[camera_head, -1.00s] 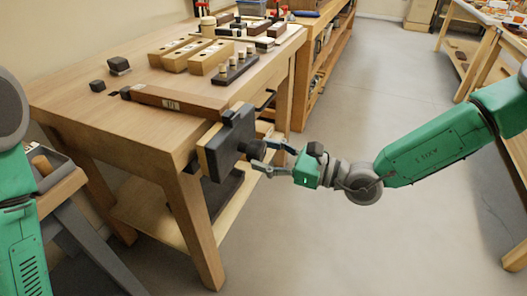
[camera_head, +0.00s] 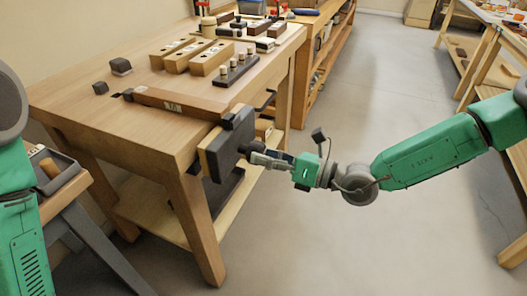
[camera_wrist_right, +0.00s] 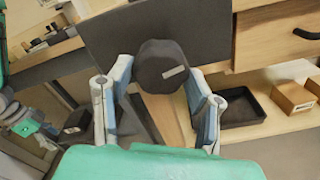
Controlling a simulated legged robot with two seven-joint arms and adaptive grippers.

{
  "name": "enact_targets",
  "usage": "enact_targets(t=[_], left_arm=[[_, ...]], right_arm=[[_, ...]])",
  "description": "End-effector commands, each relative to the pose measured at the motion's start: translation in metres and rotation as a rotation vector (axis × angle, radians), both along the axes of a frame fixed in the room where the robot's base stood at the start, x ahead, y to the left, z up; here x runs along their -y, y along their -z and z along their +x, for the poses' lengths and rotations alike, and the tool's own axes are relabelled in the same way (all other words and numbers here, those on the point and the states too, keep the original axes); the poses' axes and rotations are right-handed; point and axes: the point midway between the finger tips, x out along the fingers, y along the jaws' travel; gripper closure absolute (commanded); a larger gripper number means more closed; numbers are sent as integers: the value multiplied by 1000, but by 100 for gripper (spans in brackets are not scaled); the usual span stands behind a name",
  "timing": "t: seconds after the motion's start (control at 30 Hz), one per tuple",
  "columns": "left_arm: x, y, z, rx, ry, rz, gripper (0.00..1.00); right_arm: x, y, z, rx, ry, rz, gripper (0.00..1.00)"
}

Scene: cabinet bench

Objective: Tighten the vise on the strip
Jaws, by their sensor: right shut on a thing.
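The vise (camera_head: 226,145) is a dark plate with a wooden face on the near right end of the bench. The wooden strip (camera_head: 185,101) lies flat on the benchtop, with a pale label, running from a small dark stop to the vise's dark top block. I cannot tell whether any gap is left there. My right gripper (camera_head: 258,153) is shut on the vise's dark round knob; in the right wrist view a finger lies on each side of the knob (camera_wrist_right: 161,66), which has a pale mark. My left gripper is out of view; only my left arm shows.
Wooden blocks with holes (camera_head: 197,58) and a dark peg rack (camera_head: 232,70) stand on the bench behind the strip. Small dark blocks (camera_head: 120,66) lie at left. A grey tray (camera_head: 55,170) is at lower left. The floor right of the bench is clear.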

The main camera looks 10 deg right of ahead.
Motion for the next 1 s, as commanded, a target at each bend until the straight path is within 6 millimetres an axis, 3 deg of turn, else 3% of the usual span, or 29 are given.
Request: enact_targets(t=[0.33, 0.6, 0.9, 0.93, 0.97, 1.0], left_arm=[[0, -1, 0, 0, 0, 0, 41], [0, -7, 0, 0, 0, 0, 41], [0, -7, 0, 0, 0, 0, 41], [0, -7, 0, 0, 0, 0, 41], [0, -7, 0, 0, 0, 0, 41], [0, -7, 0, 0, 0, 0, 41]], right_arm=[[3, -5, 6, -20, 13, 29, 79], [2, -5, 7, -260, 13, 191, 79], [2, -5, 8, -297, 12, 218, 79], [2, -5, 8, -297, 12, 218, 43], [2, -5, 8, -298, 13, 217, 36], [2, -5, 7, -298, 11, 216, 36]])
